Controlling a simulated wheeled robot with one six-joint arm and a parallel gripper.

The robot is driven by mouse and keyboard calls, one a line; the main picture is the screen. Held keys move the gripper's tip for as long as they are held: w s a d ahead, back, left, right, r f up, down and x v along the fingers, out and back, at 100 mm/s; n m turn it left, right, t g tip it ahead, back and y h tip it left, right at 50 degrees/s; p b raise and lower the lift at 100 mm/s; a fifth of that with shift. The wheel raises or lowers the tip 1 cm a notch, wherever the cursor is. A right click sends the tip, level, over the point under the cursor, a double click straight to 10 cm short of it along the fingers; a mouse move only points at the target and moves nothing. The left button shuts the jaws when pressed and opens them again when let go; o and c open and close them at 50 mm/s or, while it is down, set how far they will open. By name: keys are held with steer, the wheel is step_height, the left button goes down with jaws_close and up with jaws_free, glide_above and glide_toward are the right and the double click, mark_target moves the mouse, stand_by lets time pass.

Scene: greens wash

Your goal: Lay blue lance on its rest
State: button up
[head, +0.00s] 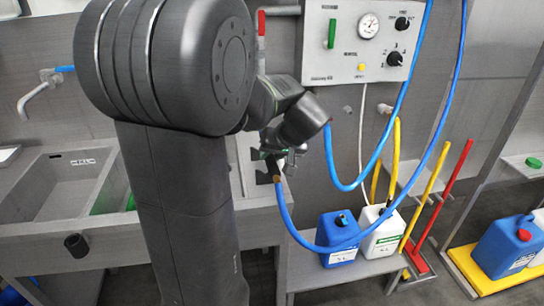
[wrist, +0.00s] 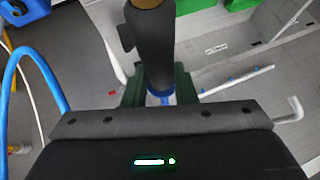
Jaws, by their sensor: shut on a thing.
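My gripper (head: 284,157) is in the middle of the head view, partly behind my arm, near the right end of the sink unit. It is shut on the blue lance. In the wrist view the lance's dark handle (wrist: 152,45) stands between the green fingers (wrist: 158,88), with a blue collar (wrist: 160,98) below. The blue hose (head: 286,212) hangs from the lance's brass-coloured end and loops right and up. A dark bracket (head: 262,178) is close beside the gripper; I cannot tell whether it is the rest or whether the lance touches it.
The sink (head: 62,185) is at the left with a tap (head: 38,92). A control panel (head: 362,42) is on the wall. A blue canister (head: 338,238) and a white canister (head: 380,232) stand on a low shelf. Yellow and red-handled tools (head: 445,195) lean at right.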

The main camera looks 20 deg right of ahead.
steer(key=shift+f+b, duration=0.15)
steer(key=shift+b, duration=0.2)
steer(key=shift+s+f+b, duration=0.1)
steer(key=shift+f+b, duration=0.25)
step_height(320, 180, down, 8)
steer(key=b, duration=0.7)
steer(key=shift+r, duration=0.2)
steer(key=o, duration=0.8)
steer(key=v, duration=1.3)
steer(key=shift+s+r+p, duration=0.25)
steer(key=shift+s+p, duration=0.1)
